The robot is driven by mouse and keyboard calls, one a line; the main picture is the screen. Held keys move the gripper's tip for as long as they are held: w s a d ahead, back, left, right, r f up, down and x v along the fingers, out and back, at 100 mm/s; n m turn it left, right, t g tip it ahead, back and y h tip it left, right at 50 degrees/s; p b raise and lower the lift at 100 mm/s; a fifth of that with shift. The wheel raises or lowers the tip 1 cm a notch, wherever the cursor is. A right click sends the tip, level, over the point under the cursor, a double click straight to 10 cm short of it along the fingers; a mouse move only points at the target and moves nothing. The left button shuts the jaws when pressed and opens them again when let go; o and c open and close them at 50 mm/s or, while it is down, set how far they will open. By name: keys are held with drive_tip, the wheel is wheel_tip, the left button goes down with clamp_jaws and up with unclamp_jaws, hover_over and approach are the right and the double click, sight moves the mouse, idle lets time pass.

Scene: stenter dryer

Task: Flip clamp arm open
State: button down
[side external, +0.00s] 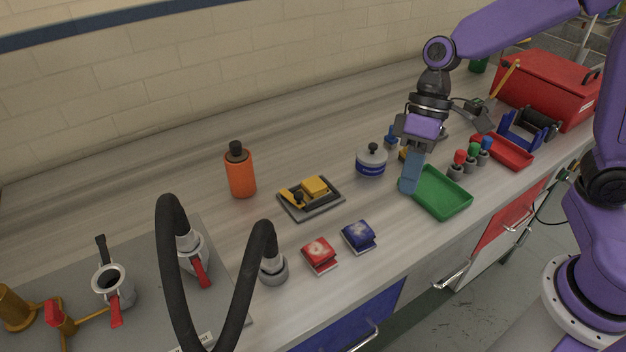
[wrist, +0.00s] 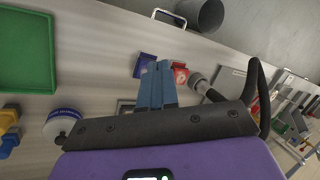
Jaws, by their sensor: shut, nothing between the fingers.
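A clamp-like device (side external: 311,197) with a yellow block, a black bar and a black knob sits on a grey base plate on the bench, in the middle of the side view. Its black bar appears to lie low along the base; its exact pose is too small to tell. In the wrist view only an edge of the base (wrist: 124,106) shows, the rest hidden behind my gripper. My gripper (side external: 410,187) points down with blue fingers shut and empty, to the right of the device, by the green tray's left edge. The fingers also show in the wrist view (wrist: 156,72).
A white-and-blue jar (side external: 371,160) stands between the device and my gripper. The green tray (side external: 446,206) is right of my fingers. Red (side external: 319,255) and blue (side external: 358,237) packets lie in front; an orange bottle (side external: 240,172) stands left. Black hoses rise at front left.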

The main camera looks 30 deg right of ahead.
drive_tip(key=w+d+f+m+t+y, duration=0.2)
drive_tip(key=w+d+f+m+y, duration=0.1)
drive_tip(key=w, duration=1.5)
drive_tip(key=m+y, duration=0.1)
drive_tip(key=m, duration=0.1)
drive_tip(key=shift+w+m+y, duration=0.3)
drive_tip(key=shift+w, duration=0.1)
drive_tip(key=shift+f, duration=0.15)
approach(313, 192)
drive_tip(key=x, duration=0.4)
drive_tip(key=shift+d+f, duration=0.1)
drive_tip(key=shift+f, duration=0.35)
drive_tip(key=a, duration=0.3)
drive_tip(key=shift+f, duration=0.3)
drive_tip(key=shift+a, duration=0.5)
drive_tip(key=shift+s+t, duration=0.1)
drive_tip(key=shift+t, duration=0.2)
drive_tip(key=shift+a+m+t, duration=0.15)
drive_tip(key=shift+m+t, duration=0.15)
drive_tip(key=shift+m, duration=0.3)
